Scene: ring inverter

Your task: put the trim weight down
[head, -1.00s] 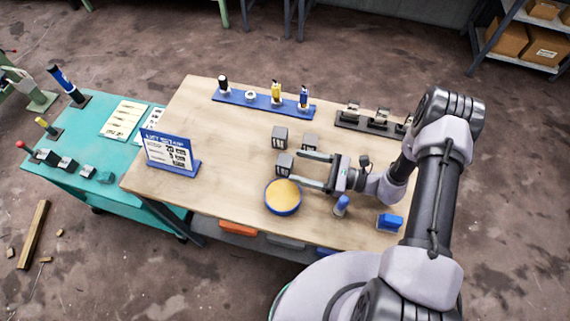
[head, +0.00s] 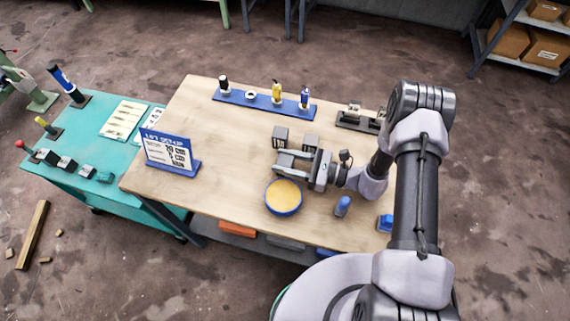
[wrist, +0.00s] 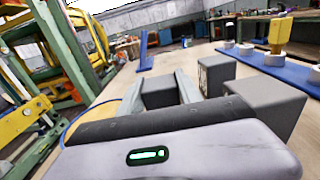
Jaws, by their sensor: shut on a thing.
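My gripper (head: 292,165) is low over the middle of the wooden bench, with its fingers pointing left. It is shut on a dark grey block, the trim weight (wrist: 160,93), which shows between the two fingers in the wrist view. In the head view the fingers largely hide this block. I cannot tell whether its underside touches the bench. Two more grey blocks stand just behind the gripper, one at left (head: 280,136) and one at right (head: 310,141); both also show right of the fingers in the wrist view.
A round blue-rimmed tray (head: 283,209) with a yellow inside is close in front of the gripper. A blue-framed sign (head: 172,165) stands at left. A blue rack (head: 240,101) runs along the back. Bare bench (head: 225,150) lies between sign and gripper.

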